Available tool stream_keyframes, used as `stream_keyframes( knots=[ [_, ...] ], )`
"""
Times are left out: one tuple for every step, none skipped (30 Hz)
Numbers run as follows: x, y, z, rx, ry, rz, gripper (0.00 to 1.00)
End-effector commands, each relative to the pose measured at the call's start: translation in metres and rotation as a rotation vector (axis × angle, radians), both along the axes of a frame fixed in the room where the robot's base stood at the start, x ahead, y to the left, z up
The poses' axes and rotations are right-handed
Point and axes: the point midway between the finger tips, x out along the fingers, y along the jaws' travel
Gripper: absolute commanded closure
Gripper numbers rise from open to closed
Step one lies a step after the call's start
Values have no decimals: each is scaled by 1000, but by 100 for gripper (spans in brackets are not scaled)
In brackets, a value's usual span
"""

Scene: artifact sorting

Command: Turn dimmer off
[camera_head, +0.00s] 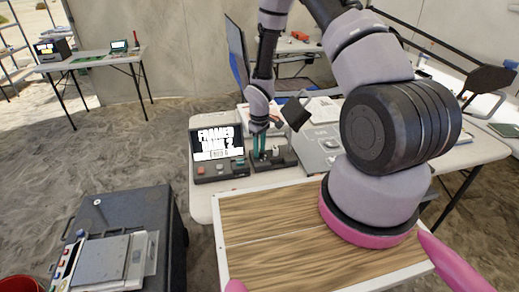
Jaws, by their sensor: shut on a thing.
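A small dark box (286,161), which looks like the dimmer, lies on the white table just right of a black display unit (217,143). My gripper (262,156) points down at the left part of this box, with its teal fingers close together. It is shut on a small part of the box, probably its knob. The fingers hide that part, so its setting cannot be read. The display unit shows white text, and coloured buttons sit along its lower front.
A grey case (320,147) stands right of the dark box, partly behind my arm. A wooden-topped board (270,222) fills the near table. A black cabinet (158,215) with a panel on top stands at the lower left. Another table (95,60) is at the far left.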

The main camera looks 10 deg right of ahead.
Motion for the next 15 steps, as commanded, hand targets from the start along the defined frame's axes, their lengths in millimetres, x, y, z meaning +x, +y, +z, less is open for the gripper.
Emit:
stream_keyframes(
  knots=[
    [1, 0, 1, 0, -2, 4, 100],
    [1, 0, 1, 0, -2, 5, 100],
    [1, 0, 1, 0, -2, 5, 100],
    [1, 0, 1, 0, -2, 6, 100],
    [1, 0, 1, 1, -3, 6, 100],
    [1, 0, 1, 1, -3, 6, 100],
    [1, 0, 1, 1, -3, 6, 100],
    [1, 0, 1, 1, -3, 5, 100],
    [1, 0, 1, 1, -3, 5, 100],
    [1, 0, 1, 1, -3, 5, 100],
    [1, 0, 1, 0, -4, 5, 100],
    [1, 0, 1, 0, -4, 5, 55],
    [1, 0, 1, 0, -4, 5, 43],
    [1, 0, 1, 1, -3, 5, 36],
    [1, 0, 1, 1, -3, 5, 36]
  ],
)
